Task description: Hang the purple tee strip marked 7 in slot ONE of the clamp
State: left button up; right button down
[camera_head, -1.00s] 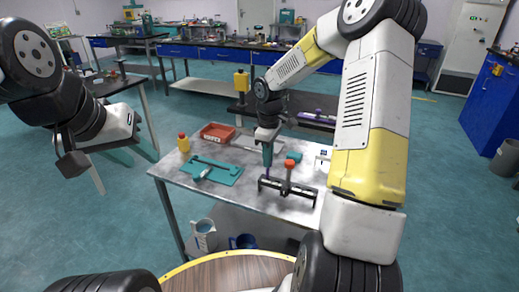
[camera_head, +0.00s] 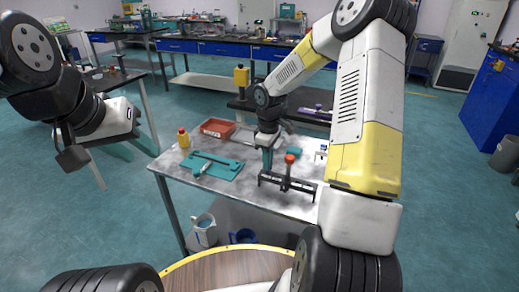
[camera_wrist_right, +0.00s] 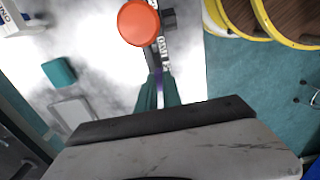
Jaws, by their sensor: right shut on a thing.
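My right gripper (camera_head: 267,165) points down over the steel table at the left end of the black clamp (camera_head: 272,184). In the right wrist view its teal fingers (camera_wrist_right: 157,95) are closed on the purple tee strip (camera_wrist_right: 159,80), of which only a thin sliver shows. Its 7 is hidden. The clamp's lettered bar (camera_wrist_right: 163,44) lies just beyond the fingertips there, beside the round orange knob (camera_wrist_right: 138,23). I cannot tell whether the strip touches a slot. My left gripper (camera_head: 73,158) hangs off to the left, away from the table; its jaw opening is unclear.
A teal fixture (camera_head: 225,171) lies on the table's left, with a yellow bottle (camera_head: 184,140) and a red tray (camera_head: 217,128) behind it. A small teal block (camera_head: 294,151) sits behind the clamp, also in the wrist view (camera_wrist_right: 59,72). The table's front is clear.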

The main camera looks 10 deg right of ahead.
jog(key=shift+f, duration=1.1)
jog(key=c, duration=1.4)
grip_release()
jog(key=shift+c, duration=0.2)
jog(key=shift+r, duration=3)
